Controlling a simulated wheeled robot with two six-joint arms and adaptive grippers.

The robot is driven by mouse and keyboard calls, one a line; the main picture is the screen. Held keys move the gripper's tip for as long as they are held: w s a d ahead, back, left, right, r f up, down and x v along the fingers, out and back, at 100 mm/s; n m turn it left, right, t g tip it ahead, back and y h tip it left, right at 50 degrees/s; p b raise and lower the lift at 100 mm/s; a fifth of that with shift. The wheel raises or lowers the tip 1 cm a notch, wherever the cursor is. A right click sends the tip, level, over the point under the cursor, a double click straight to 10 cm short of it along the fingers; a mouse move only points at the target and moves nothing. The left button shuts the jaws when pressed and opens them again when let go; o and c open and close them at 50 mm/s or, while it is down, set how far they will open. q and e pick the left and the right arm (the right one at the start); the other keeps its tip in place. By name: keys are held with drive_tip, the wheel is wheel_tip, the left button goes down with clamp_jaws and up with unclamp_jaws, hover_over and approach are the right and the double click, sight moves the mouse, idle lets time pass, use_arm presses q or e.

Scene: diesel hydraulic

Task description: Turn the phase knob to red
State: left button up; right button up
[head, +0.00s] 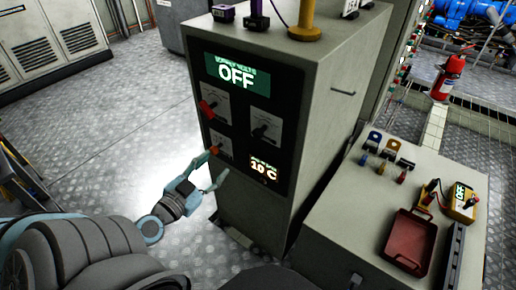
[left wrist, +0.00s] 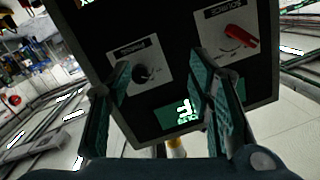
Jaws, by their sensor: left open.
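The dark control panel (head: 240,165) on the grey cabinet carries a green OFF display (head: 236,75). A knob with a black pointer (head: 262,130) is on the right; in the left wrist view this black knob (left wrist: 143,74) has an upside-down label that appears to read PHASE. A red-handled knob (head: 208,108) is on the left, also seen in the wrist view (left wrist: 238,36). A lower red knob (head: 214,149) is near my gripper. My left gripper (head: 217,164) is open and empty before the panel's lower left. In the wrist view the black knob appears between the fingers; contact is not visible.
A lower cabinet (head: 340,215) at right holds a red tray (head: 410,241), a yellow meter (head: 462,203) and several small connectors. A brass-coloured post (head: 305,22) stands on top of the panel cabinet. A fire extinguisher (head: 447,78) is behind. The floor left of the cabinet is clear.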

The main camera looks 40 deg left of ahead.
use_arm(q)
drive_tip(key=t+h, duration=0.1)
drive_tip(key=h, duration=0.1)
approach(254, 136)
drive_tip(key=w, duration=1)
drive_tip(key=shift+w+b, duration=0.2)
drive_tip(key=shift+b, duration=0.1)
drive_tip(key=shift+w+f, duration=0.1)
drive_tip(key=shift+w, duration=0.2)
use_arm(e)
drive_tip(key=shift+s+d+f, duration=0.15)
drive_tip(key=shift+s+f, duration=0.15)
drive_tip(key=shift+f, duration=0.25)
use_arm(q)
drive_tip(key=shift+f, duration=0.1)
clamp_jaws()
